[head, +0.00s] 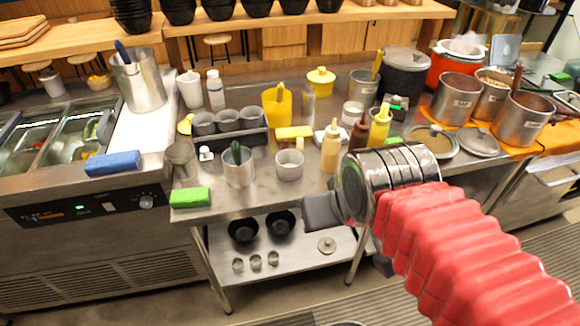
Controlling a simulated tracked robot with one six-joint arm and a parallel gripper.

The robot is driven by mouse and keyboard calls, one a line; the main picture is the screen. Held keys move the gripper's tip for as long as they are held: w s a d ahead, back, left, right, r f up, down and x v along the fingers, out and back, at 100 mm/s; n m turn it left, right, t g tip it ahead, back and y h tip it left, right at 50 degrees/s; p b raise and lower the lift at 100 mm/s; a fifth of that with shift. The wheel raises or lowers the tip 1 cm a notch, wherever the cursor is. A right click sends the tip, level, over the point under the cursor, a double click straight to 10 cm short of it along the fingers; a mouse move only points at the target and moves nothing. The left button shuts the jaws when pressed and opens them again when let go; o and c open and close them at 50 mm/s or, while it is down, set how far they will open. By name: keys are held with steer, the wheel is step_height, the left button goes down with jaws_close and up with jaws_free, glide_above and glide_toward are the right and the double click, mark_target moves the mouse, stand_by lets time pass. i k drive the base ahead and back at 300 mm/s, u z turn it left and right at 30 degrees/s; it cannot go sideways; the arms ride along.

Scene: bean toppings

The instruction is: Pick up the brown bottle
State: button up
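The brown bottle (359,134) stands upright on the steel counter, between a tan squeeze bottle (331,150) on its left and a yellow squeeze bottle (380,126) on its right. Its lower part is hidden, and my silver wrist shows just below it in the picture. My gripper (322,212) shows as a dark block at the left end of my wrist, in front of the counter's front edge. It appears apart from the bottle. Its fingers cannot be made out clearly, so I cannot tell whether it is open or shut.
Metal pots (456,100) and a lid (478,142) stand to the right. A lower shelf (300,262) holds black bowls.

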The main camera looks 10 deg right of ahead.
mark_target(360, 135)
steer(key=k, duration=0.65)
steer(key=u, duration=0.45)
steer(key=i, duration=1.4)
steer(key=z, duration=0.5)
